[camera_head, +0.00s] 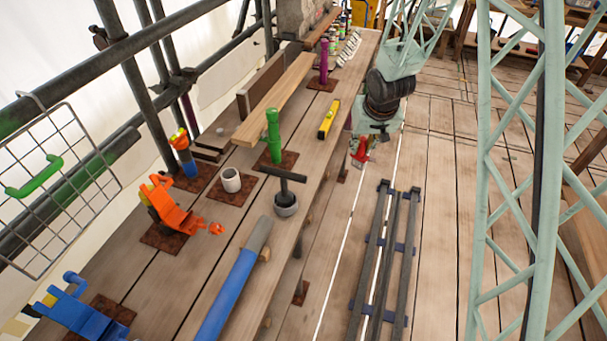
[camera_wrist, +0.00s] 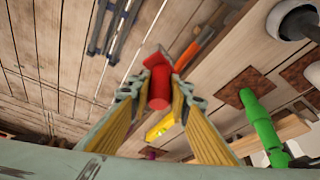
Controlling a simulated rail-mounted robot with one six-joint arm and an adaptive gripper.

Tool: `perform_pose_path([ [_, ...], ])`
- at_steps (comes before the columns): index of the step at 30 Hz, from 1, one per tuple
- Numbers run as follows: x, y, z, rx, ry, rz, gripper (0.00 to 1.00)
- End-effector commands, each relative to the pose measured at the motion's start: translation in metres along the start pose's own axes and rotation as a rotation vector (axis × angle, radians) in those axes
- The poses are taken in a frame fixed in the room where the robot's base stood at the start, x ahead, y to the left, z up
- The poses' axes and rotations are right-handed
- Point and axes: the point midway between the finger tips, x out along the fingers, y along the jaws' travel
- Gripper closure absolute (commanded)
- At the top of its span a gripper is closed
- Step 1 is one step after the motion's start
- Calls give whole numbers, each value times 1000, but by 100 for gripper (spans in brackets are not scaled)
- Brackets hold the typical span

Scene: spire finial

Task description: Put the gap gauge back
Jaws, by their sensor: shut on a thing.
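My gripper (camera_head: 361,150) hangs from the arm at the right of the plank bench, beyond its edge. In the wrist view the gripper (camera_wrist: 158,88) is shut on a red piece with a round handle and a blockier end, which I take to be the gap gauge (camera_wrist: 158,92). In the head view the red piece (camera_head: 360,158) shows small below the fingers. An orange and grey strip (camera_wrist: 192,52) lies behind it in the wrist view; I cannot tell whether it belongs to the gauge.
On the bench stand a green post (camera_head: 273,137), white cup (camera_head: 231,180), dark T-handled tool (camera_head: 285,196), orange device (camera_head: 172,210) and yellow level (camera_head: 329,118). A blue-and-grey bar (camera_head: 232,283) lies in front. Dark rails (camera_head: 383,255) lie below right; a pale green lattice (camera_head: 512,150) rises rightward.

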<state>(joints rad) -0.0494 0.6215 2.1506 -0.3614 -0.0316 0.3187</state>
Motion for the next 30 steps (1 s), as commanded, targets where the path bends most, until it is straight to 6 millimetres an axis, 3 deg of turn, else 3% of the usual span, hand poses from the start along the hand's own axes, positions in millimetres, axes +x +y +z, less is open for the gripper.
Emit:
perform_pose_path([
  [9, -1, -65, -30, -129, 6, -50, 97],
  [21, 2, -150, -49, -283, 1, -121, 97],
  [30, 4, -186, -51, -347, -4, -152, 97],
])
